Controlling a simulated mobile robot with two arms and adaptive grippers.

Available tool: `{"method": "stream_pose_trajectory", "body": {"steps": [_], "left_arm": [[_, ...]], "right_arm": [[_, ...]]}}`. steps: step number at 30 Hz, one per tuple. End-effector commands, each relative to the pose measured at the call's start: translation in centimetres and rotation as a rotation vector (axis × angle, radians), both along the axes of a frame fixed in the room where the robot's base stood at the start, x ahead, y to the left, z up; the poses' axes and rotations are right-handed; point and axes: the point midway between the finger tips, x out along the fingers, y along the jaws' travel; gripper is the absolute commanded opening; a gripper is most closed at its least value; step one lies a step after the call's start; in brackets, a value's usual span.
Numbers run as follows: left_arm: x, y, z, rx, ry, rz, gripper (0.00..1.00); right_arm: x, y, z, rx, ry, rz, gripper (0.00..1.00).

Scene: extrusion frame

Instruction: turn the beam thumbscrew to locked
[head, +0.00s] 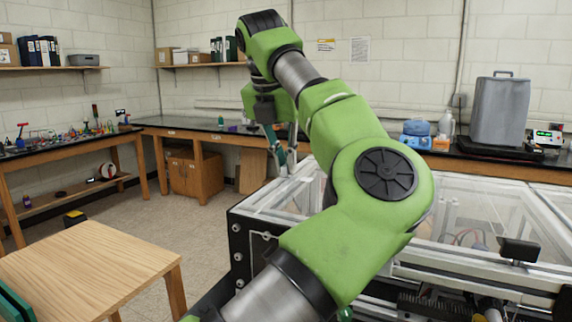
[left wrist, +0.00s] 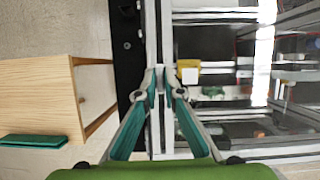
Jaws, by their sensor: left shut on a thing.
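My left gripper (head: 286,163) reaches down at the far left corner of the extrusion frame (head: 240,240). In the left wrist view its teal fingers (left wrist: 162,72) come together over a pale aluminium beam (left wrist: 153,25) of the frame. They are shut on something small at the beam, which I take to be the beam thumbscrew. The fingertips hide it, so its turn position cannot be read. My left arm covers much of the frame in the head view. My right gripper is not in view.
Clear panels (head: 470,220) cover the frame's top. A yellow block with a white face (left wrist: 189,74) is just right of the fingers. A wooden table (head: 90,265) stands at the left, with open floor between. Benches run along the back wall.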

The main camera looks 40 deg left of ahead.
Motion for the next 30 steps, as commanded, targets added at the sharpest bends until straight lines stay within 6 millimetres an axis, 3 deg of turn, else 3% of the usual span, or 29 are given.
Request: {"method": "stream_pose_trajectory", "body": {"steps": [19,20,21,30], "left_arm": [[0.04,0.05,0.18,0.004,-0.003,-0.049,0.00],[0.04,0.05,0.18,0.004,-0.004,-0.049,0.16],[0.04,0.05,0.18,0.004,-0.003,-0.048,0.25],[0.00,0.02,0.08,0.001,-0.001,-0.046,0.25]], "right_arm": [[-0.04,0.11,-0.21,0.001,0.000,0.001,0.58],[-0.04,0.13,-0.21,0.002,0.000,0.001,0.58],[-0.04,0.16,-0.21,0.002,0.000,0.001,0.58],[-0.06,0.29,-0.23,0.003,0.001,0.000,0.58]]}}
